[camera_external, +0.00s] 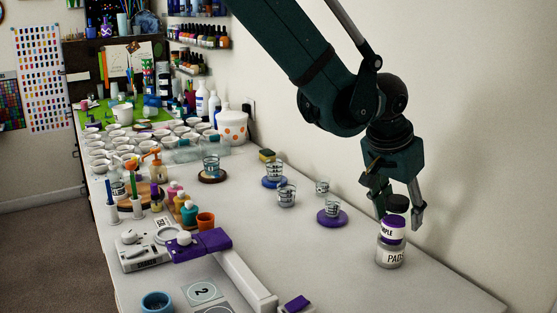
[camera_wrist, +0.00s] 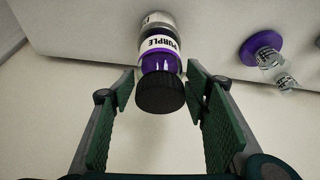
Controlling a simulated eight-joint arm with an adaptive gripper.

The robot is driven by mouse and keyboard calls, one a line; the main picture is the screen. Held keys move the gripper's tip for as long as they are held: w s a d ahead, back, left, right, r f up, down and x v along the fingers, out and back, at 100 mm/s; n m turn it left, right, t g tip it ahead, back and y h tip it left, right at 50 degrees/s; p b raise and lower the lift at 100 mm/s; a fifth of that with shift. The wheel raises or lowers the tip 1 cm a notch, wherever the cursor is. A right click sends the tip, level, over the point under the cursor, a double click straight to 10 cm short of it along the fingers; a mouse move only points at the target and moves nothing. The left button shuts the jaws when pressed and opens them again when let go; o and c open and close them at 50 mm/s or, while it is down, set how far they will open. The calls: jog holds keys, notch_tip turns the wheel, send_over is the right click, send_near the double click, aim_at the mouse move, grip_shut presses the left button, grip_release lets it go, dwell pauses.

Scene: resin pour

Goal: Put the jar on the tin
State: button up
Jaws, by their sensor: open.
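The jar (camera_external: 392,231) is purple with a black lid and a white label reading PURPLE. It appears to stand upright on top of the tin (camera_external: 391,257), a pale can with a label reading PADS near the right side of the table. My gripper (camera_external: 399,214) points down over the jar with its fingers open on either side of the lid. In the wrist view the jar (camera_wrist: 162,60) lies between the open fingers, with visible gaps on both sides. Only a small part of the tin (camera_wrist: 158,19) shows behind the jar there.
A purple coaster (camera_external: 332,219) with a clear cup stands left of the tin; more cups are farther back. A digital scale (camera_external: 145,254) and a long white bar (camera_external: 245,281) lie at the left front. The wall is close on the right. The table in front of the tin is clear.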

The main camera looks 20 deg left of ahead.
aim_at(386, 216)
jog(key=shift+v, duration=5.15)
jog(key=shift+d, duration=0.1)
jog(key=shift+w+a+r, duration=0.2)
jog(key=shift+a+r, duration=0.05)
jog(key=shift+a, duration=0.2)
jog(key=a+r+n, duration=0.1)
jog(key=a+r, duration=0.4)
jog(key=a, duration=0.7)
jog(key=w+a+r+n+t, duration=0.1)
jog(key=a+r, duration=0.5)
jog(key=a, duration=0.5)
jog(key=a+r+n, duration=0.1)
jog(key=a+r, duration=0.4)
jog(key=a, duration=0.7)
jog(key=s+a+r+n, duration=0.1)
jog(key=s+a, duration=0.2)
jog(key=a, duration=0.3)
jog(key=s+a+r+t+y, duration=0.1)
jog(key=s+a, duration=0.1)
jog(key=a, duration=0.3)
jog(key=s+a+r+n, duration=0.1)
jog(key=s+a, duration=0.2)
jog(key=a, duration=0.3)
jog(key=s+a+f+n+t+y, duration=0.1)
jog(key=s+a+f+n, duration=0.1)
jog(key=s+a, duration=1)
jog(key=shift+s+a+f+y, duration=0.25)
jog(key=shift+a+f, duration=0.45)
jog(key=shift+a, duration=0.35)
